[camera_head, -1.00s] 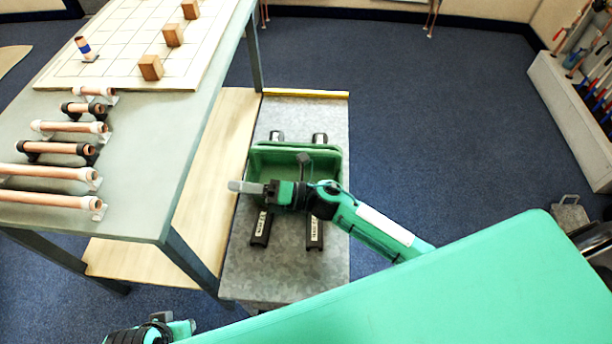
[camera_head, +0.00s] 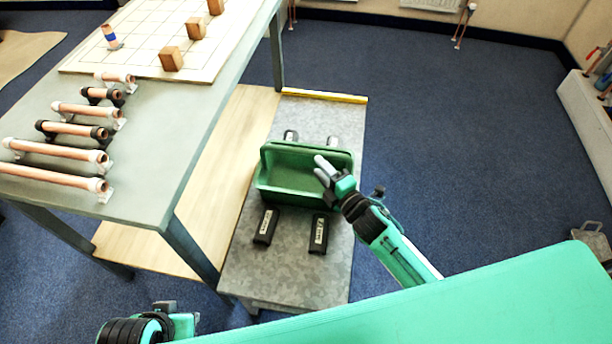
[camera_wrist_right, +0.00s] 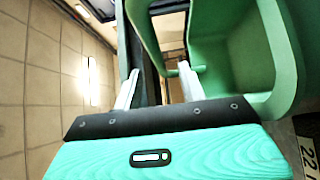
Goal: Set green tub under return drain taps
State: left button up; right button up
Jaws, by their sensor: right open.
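The green tub (camera_head: 289,196) stands on a grey speckled low bench (camera_head: 285,270), between black blocks in front and behind. My right gripper (camera_head: 322,166) is at the tub's right end, its two pale fingers apart and pointing up-left over the rim. In the right wrist view the tub (camera_wrist_right: 235,50) fills the upper right. The open fingers (camera_wrist_right: 158,90) show with a stretch of green wall between them in the picture; I cannot tell whether they touch it. Part of my left arm shows at the bottom left, but its fingers do not. I cannot make out the drain taps.
Labelled black blocks (camera_head: 266,226) (camera_head: 319,233) lie in front of the tub. A table (camera_head: 150,150) at left carries copper pipes (camera_head: 60,150) and wooden blocks (camera_head: 171,58). A yellow strip (camera_head: 325,95) edges the bench's far end. Blue floor is clear at right.

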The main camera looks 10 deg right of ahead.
aim_at(305, 150)
jog(key=shift+r+x, duration=0.2)
jog(key=shift+x, duration=3.55)
jog(key=shift+a, duration=0.1)
grip_shut()
